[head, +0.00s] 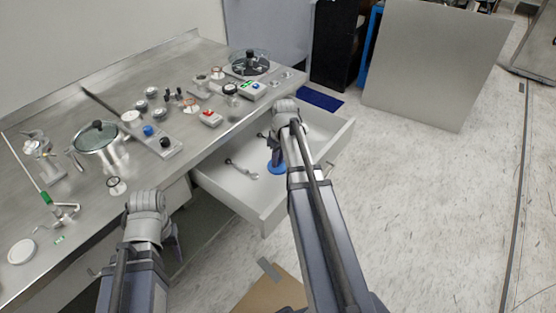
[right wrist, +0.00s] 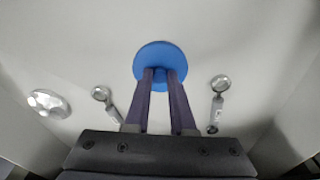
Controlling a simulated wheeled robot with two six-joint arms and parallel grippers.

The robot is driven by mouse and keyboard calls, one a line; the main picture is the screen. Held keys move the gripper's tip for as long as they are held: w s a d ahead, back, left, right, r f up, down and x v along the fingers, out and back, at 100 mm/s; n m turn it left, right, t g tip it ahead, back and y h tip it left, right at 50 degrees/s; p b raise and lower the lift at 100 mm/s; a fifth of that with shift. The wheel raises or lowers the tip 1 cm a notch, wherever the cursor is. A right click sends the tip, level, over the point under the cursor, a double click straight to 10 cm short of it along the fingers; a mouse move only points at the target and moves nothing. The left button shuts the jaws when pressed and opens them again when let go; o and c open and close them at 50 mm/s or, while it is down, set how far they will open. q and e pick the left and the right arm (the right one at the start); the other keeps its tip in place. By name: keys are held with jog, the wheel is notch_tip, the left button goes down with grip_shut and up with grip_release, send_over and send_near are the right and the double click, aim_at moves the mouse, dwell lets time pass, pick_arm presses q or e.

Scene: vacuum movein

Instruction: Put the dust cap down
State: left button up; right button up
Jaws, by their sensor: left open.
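The dust cap is a flat blue disc (head: 277,168) inside the open drawer. In the right wrist view the blue disc (right wrist: 160,55) lies just beyond my right fingertips. My right gripper (right wrist: 161,75) reaches down into the drawer, its two fingers close together and closed on the middle of the cap; the gripped part is hidden between them. In the head view my right gripper (head: 276,155) is partly hidden by its own arm. I cannot tell whether the cap touches the drawer floor. My left gripper (head: 174,246) is open beside the bench's front edge, away from the cap.
The grey drawer (head: 258,213) stands pulled out under the steel bench (head: 125,227). Metal fittings lie in it, one (head: 242,169) left of the cap; the right wrist view shows fittings on both sides (right wrist: 103,95) (right wrist: 219,85). Drawer walls surround my right gripper.

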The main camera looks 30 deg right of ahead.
aim_at(281, 168)
jog(key=o, duration=0.4)
jog(key=shift+r, duration=0.15)
jog(key=r+p, duration=0.4)
jog(key=s+r+p, duration=0.1)
jog(key=r+p, duration=0.7)
jog(key=shift+s+d, duration=0.15)
jog(key=shift+s, duration=0.1)
jog(key=shift+n+g+h, duration=0.7)
jog(key=shift+n+g, duration=0.1)
jog(key=s+a, duration=0.4)
jog(key=a, duration=0.6)
jog(key=s+a, duration=0.5)
jog(key=a, duration=0.5)
jog(key=s+a, duration=0.5)
jog(key=a, duration=0.6)
jog(key=shift+s, duration=0.2)
